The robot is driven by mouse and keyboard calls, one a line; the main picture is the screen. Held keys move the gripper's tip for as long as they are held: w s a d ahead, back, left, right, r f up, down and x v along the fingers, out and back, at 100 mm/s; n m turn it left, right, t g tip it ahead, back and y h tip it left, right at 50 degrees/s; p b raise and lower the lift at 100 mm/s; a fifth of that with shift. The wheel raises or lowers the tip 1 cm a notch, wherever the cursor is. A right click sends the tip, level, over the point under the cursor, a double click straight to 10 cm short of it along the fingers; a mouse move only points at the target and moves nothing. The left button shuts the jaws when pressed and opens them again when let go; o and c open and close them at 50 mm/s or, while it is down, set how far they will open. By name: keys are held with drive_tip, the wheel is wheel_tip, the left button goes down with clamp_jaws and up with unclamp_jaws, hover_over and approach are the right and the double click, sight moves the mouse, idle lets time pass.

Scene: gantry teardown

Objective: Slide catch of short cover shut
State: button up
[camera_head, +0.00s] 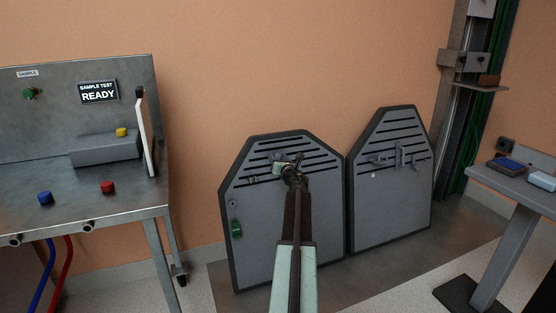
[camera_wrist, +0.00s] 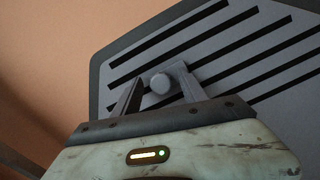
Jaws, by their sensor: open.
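Two grey slotted covers with dark rims lean against the wall, a left one (camera_head: 262,235) and a right one (camera_head: 390,205); I cannot tell for sure which is the short one. My gripper (camera_head: 290,172) is at the upper part of the left cover and hides part of its fittings. In the wrist view my gripper (camera_wrist: 157,90) is open, with a round grey knob (camera_wrist: 160,83) between its fingers on the slotted face (camera_wrist: 225,50). I cannot tell whether the fingers touch the knob. A green part (camera_head: 236,228) is on the left cover's lower left.
A metal bench (camera_head: 70,195) with blue and red knobs and a white panel (camera_head: 145,135) stands at left. A small table (camera_head: 520,187) with blue items is at right, near a vertical column (camera_head: 458,100). Floor shows between bench and covers.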

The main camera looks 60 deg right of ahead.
drive_tip(key=shift+c, duration=0.3)
clamp_jaws()
drive_tip(key=shift+a, duration=0.1)
idle(1.0)
